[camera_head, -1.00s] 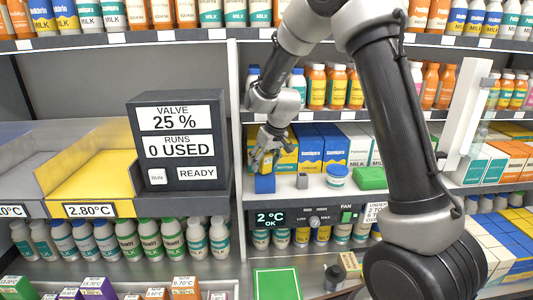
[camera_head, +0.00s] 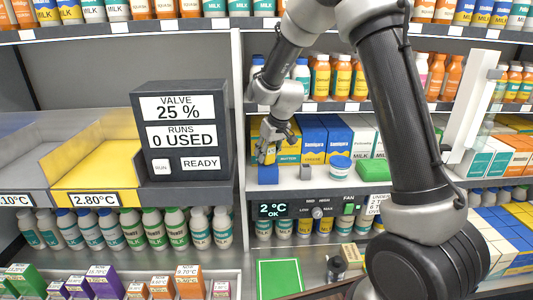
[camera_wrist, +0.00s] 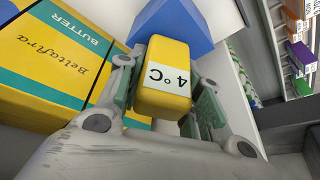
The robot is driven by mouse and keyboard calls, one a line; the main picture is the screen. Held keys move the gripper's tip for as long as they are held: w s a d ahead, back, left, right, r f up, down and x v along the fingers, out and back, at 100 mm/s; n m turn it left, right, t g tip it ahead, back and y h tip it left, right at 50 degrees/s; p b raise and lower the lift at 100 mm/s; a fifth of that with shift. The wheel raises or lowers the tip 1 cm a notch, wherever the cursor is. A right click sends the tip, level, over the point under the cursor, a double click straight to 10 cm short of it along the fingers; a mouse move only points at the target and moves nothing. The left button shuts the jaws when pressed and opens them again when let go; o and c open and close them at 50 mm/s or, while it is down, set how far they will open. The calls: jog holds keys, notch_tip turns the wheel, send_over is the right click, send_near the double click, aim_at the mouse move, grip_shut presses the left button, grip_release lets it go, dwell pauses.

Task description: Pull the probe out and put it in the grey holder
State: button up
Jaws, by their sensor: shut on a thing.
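The probe has a yellow body with a white "4°C" label (camera_wrist: 165,85). In the head view the probe (camera_head: 267,156) is upright and small, partly covered by the fingers. My gripper (camera_head: 268,151) is shut on it, with one finger on either side in the wrist view (camera_wrist: 158,100). A blue block (camera_head: 268,175) stands on the shelf directly below the probe. It shows behind the probe in the wrist view (camera_wrist: 175,22). The probe's lower end is hidden, so I cannot tell how deep it sits. A small grey block (camera_head: 305,172), which looks like the grey holder, stands to the right on the shelf.
Butter and cheese boxes (camera_head: 313,140) stand close behind my gripper. A white tub with a blue lid (camera_head: 340,165) and a green block (camera_head: 373,171) are farther right. A dark box reading "VALVE 25 %" (camera_head: 181,140) stands to the left. The shelf edge carries a control panel (camera_head: 317,208).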

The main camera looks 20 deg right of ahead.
jog(key=shift+r, duration=0.5)
dwell(0.4)
jog(key=shift+r, duration=2.6)
jog(key=shift+d, duration=0.1)
